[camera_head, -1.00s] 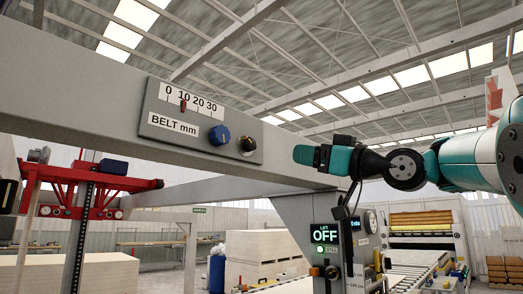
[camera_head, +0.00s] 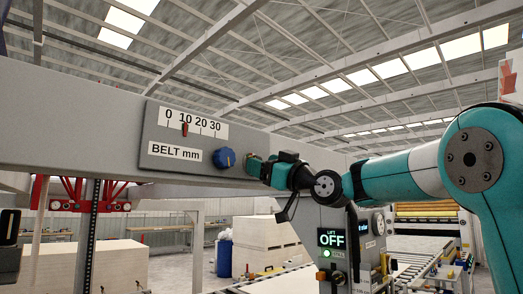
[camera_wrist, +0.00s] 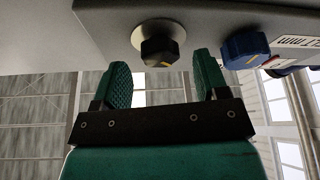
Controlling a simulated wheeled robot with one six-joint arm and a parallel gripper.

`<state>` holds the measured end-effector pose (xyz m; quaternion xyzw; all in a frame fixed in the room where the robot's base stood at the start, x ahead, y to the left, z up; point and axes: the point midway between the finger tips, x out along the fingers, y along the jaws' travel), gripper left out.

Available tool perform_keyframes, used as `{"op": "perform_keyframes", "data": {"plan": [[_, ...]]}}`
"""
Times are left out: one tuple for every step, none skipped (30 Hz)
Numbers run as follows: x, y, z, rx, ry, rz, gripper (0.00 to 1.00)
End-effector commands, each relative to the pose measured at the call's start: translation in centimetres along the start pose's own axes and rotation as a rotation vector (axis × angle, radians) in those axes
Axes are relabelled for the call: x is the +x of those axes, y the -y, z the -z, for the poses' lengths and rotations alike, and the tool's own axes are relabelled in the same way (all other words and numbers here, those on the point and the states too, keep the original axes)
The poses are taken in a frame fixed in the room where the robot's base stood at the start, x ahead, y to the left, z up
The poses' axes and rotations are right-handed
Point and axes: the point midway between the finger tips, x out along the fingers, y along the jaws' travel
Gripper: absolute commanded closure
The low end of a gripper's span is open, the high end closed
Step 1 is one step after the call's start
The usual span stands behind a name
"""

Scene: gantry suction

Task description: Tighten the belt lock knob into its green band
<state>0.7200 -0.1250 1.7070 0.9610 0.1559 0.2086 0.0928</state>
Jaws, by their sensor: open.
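The black lock knob (camera_wrist: 160,51) has an orange mark and sits on a pale round washer on the grey panel in the wrist view. My gripper (camera_wrist: 162,72) is open and empty. Its two green ridged fingers lie to the left and right of the knob's line, with the knob near the tips. I cannot tell whether they touch it. In the head view my gripper (camera_head: 256,167) is at the panel's right end. The green band is not visible in either view.
A blue knob (camera_head: 225,158) is left of my gripper, and in the wrist view the blue knob (camera_wrist: 245,48) is close to the right finger. The BELT mm scale (camera_head: 189,122) has its red pointer near 10. A display (camera_head: 331,238) reading OFF stands below my arm.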

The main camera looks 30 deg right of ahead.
Motion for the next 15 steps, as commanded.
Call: {"op": "perform_keyframes", "data": {"plan": [[0.69,0.00,0.21,0.002,0.001,0.003,0.33],[0.90,0.03,0.16,0.002,0.001,0.003,0.33],[1.11,0.03,0.11,0.001,0.001,0.002,0.33],[1.22,0.02,0.08,0.001,0.001,0.001,0.33],[1.30,0.02,0.04,0.000,0.001,0.001,0.33],[1.38,0.03,0.00,0.000,0.001,0.000,0.33],[1.40,0.03,-0.03,0.000,0.001,0.000,0.33],[1.41,0.04,-0.05,0.000,0.001,0.000,0.33],[1.40,0.04,-0.08,0.000,0.001,0.000,0.33],[1.39,0.05,-0.09,0.000,0.001,0.000,0.33],[1.38,0.05,-0.10,0.000,0.001,0.000,0.33],[1.38,0.05,-0.10,0.000,0.001,0.000,0.33],[1.37,0.05,-0.10,0.000,0.001,0.000,0.33],[1.37,0.05,-0.10,0.000,0.001,0.000,0.35],[1.37,0.05,-0.09,0.000,0.001,0.000,0.44]]}}
